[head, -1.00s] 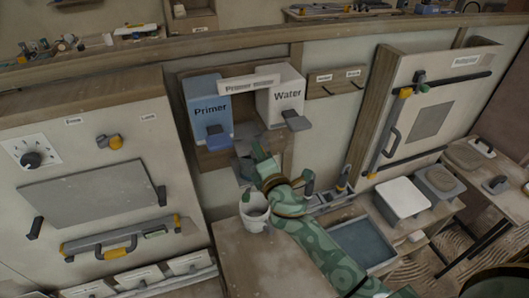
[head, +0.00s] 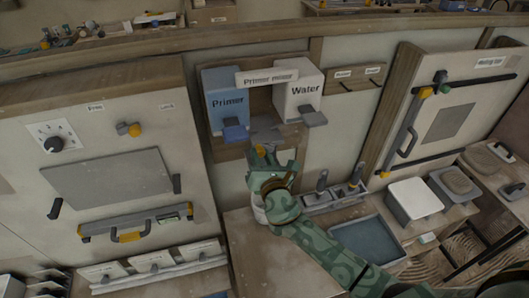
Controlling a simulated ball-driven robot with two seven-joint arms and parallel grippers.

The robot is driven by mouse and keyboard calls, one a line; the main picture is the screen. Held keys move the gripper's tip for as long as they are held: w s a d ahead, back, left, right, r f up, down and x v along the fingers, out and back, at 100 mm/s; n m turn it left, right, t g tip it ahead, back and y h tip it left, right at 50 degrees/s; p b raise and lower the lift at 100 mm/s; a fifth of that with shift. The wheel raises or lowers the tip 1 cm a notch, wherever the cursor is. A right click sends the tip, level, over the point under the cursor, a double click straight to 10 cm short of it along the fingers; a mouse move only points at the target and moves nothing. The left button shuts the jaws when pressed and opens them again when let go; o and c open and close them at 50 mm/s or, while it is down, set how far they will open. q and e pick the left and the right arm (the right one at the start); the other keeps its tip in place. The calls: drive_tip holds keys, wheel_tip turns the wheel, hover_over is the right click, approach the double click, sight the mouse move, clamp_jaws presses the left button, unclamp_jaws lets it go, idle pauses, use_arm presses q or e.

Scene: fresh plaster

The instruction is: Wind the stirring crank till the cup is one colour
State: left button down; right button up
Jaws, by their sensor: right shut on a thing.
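The mixer is a wall unit with a blue Primer box (head: 226,102) and a white Water box (head: 303,92), each with a lever below. The fingers and wrist hide most of the crank. A white cup (head: 259,214) stands below, mostly behind my right wrist. Only its left edge shows. Its contents are hidden, so I cannot tell their colour. My left gripper is not in view.
A blue-grey tray (head: 368,240) and a holder with upright tools (head: 335,196) lie right of my right arm. A white-lidded tub (head: 414,199) stands further right. A cabinet with a dial (head: 54,144) is at left. The bench front is clear.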

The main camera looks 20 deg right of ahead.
wheel_tip(320, 180, down, 7)
drive_tip(key=d+n+p, duration=0.2)
drive_tip(key=n+p, duration=0.2)
drive_tip(key=n, duration=1.6)
drive_tip(key=shift+d+n, duration=0.3)
drive_tip(key=shift+s, duration=0.1)
drive_tip(key=o, duration=1)
drive_tip(key=s, duration=1.6)
drive_tip(key=shift+s+a, duration=0.15)
drive_tip(key=shift+a, duration=0.25)
